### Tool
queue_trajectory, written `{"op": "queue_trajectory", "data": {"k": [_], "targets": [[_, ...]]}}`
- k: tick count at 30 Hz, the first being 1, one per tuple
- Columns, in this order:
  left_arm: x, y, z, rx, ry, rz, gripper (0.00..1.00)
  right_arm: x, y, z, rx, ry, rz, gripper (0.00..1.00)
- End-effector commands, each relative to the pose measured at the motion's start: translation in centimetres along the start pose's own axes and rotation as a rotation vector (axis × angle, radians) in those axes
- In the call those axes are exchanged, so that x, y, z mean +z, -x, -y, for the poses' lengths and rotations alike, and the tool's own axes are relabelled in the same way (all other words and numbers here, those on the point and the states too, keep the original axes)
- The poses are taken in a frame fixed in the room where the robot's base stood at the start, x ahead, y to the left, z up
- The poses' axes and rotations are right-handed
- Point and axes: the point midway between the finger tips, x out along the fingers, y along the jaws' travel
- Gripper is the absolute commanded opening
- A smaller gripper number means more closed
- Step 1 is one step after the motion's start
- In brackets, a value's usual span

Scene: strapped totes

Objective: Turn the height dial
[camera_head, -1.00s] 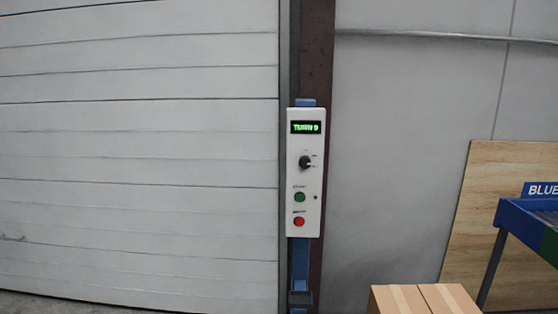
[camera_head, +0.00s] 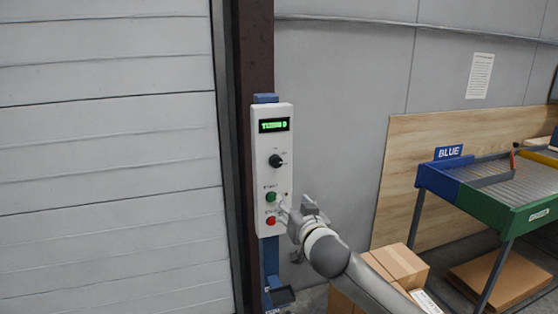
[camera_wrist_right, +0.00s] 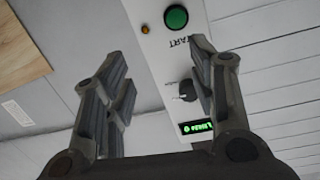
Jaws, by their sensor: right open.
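The height dial (camera_head: 276,161) is a black knob on a white control panel (camera_head: 259,140), below a green-lit display (camera_head: 273,125). A green button (camera_head: 271,197) and a red button (camera_head: 270,221) sit beneath it. My right gripper (camera_head: 297,208) is open and empty, just right of the panel's lower part, lower than the dial. In the right wrist view the dial (camera_wrist_right: 186,91) shows beside the right-hand finger, partly covered by it, with the green button (camera_wrist_right: 176,17) above. I cannot tell whether the finger touches the panel. My left gripper is not in view.
A white slatted door (camera_head: 110,150) fills the left. Cardboard boxes (camera_head: 398,262) stand on the floor behind my right arm. A roller table (camera_head: 500,192) with a BLUE sign (camera_head: 448,152) is at the right. The wall above the dial's right side is clear.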

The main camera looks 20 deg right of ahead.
Motion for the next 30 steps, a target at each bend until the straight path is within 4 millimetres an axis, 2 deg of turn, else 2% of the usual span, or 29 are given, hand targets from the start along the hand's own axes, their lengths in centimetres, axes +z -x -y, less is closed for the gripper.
{"op": "queue_trajectory", "data": {"k": [1, 3, 6, 11, 24, 30], "targets": [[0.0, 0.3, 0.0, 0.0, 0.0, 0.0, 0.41, -3.0, 1.0, 0.9, -0.014, -0.013, -0.044, 0.52], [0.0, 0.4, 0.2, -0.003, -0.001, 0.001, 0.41, -5.6, 2.0, 1.6, -0.025, -0.033, -0.084, 0.52], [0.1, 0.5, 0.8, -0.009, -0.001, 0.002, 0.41, -7.4, 2.8, 2.3, -0.036, -0.049, -0.113, 0.52], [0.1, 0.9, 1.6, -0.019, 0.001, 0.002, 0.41, -8.0, 2.0, 2.4, -0.037, -0.056, -0.119, 0.52], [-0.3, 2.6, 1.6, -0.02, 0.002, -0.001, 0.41, -8.8, -4.4, 2.6, -0.036, -0.054, -0.118, 0.52], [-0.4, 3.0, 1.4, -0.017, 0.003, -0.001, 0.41, -9.0, -6.5, 2.7, -0.037, -0.053, -0.119, 0.52]]}}
